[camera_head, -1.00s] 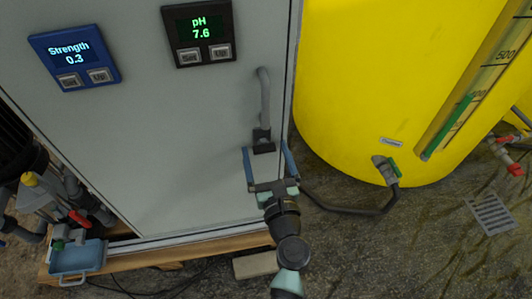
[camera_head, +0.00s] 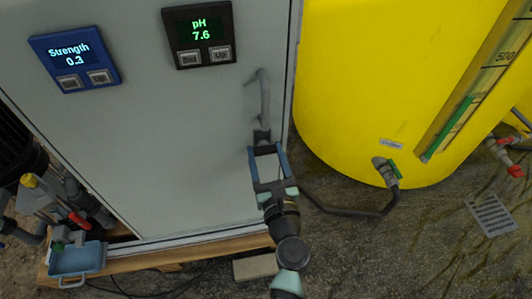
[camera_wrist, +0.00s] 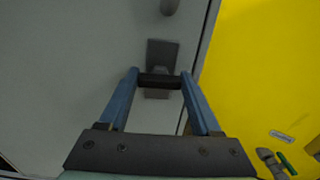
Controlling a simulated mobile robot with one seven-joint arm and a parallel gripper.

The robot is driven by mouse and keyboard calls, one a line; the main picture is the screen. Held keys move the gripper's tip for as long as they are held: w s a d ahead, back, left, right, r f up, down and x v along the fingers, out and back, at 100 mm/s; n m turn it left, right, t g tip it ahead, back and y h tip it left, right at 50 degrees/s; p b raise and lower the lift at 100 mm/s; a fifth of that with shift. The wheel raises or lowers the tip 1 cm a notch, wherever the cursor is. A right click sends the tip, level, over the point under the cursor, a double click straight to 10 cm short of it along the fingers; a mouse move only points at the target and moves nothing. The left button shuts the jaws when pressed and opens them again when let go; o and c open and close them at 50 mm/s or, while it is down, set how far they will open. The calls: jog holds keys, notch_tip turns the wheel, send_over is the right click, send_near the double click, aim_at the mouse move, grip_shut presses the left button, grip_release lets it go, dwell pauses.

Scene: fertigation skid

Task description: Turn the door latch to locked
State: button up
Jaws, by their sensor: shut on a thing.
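The door latch (camera_head: 262,136) is a small dark piece on the pale grey cabinet door (camera_head: 180,140), just below the grey door handle (camera_head: 264,95). In the wrist view a dark crossbar of the latch (camera_wrist: 160,80) lies level between the two blue fingertips, below its dark plate (camera_wrist: 162,52). My gripper (camera_head: 266,149) comes from below and is shut on the latch, with a finger at each end of the bar. It also shows in the wrist view (camera_wrist: 160,76). The fingers partly hide the latch in the head view.
A yellow tank (camera_head: 370,80) stands close to the right of the door. A Strength panel (camera_head: 75,61) and a pH panel (camera_head: 199,36) are above left. A dark hose (camera_head: 350,208) lies on the floor to the right of my arm.

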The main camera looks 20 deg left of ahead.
jog(key=shift+n, duration=0.3)
jog(key=n+b, duration=0.1)
jog(key=n, duration=0.3)
jog(key=shift+f+b, duration=0.15)
jog(key=shift+b, duration=0.2)
jog(key=n+b, duration=0.2)
jog(key=n, duration=0.2)
jog(key=shift+s+a+n, duration=0.1)
jog(key=shift+a+n, duration=0.05)
jog(key=shift+n, duration=0.15)
jog(key=n+b, duration=0.2)
jog(key=n, duration=0.3)
jog(key=shift+f+b, duration=0.15)
jog(key=shift+b, duration=0.15)
jog(key=shift+n+b, duration=0.8)
jog(key=shift+n, duration=0.9)
jog(key=o, duration=1.4)
